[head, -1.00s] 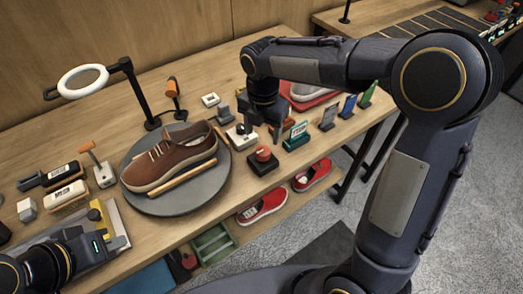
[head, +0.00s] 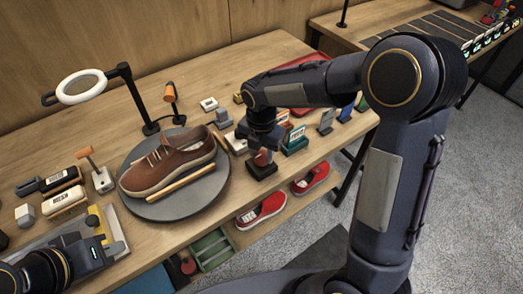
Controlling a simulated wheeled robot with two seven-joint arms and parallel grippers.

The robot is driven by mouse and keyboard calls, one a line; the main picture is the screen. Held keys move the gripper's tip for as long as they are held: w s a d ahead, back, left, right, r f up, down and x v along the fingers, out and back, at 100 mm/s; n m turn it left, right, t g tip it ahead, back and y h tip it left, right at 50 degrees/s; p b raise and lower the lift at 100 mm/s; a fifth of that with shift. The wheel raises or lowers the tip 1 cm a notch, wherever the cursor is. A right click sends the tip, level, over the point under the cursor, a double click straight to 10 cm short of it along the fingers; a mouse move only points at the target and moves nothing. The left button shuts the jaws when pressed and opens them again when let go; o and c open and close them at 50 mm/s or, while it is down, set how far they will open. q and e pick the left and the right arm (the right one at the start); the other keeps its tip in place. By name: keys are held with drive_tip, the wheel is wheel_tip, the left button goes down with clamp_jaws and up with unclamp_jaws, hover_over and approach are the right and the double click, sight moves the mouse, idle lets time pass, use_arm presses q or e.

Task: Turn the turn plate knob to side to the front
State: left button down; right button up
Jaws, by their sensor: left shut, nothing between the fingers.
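A brown sneaker (head: 168,167) lies on wooden bars on the round grey turn plate (head: 205,192). Right of the plate stand a small white-based control (head: 236,144), partly hidden by my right arm, and a black-based box with a red round top (head: 262,158). I cannot tell for sure which is the turn plate knob. My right gripper (head: 259,147) points down just above the red top and partly covers it; whether it touches, and its finger opening, cannot be made out. My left gripper (head: 98,245) is shut and empty at the lower left, over a tray.
A ring lamp (head: 82,86) on a black stand and an orange-handled tool (head: 169,92) stand behind the plate. Brushes (head: 62,180) lie at left. Small coloured stands (head: 326,121) line the right. Red shoes (head: 262,211) sit on the lower shelf.

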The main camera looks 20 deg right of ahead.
drive_tip(key=c, duration=0.4)
drive_tip(key=shift+o, duration=0.2)
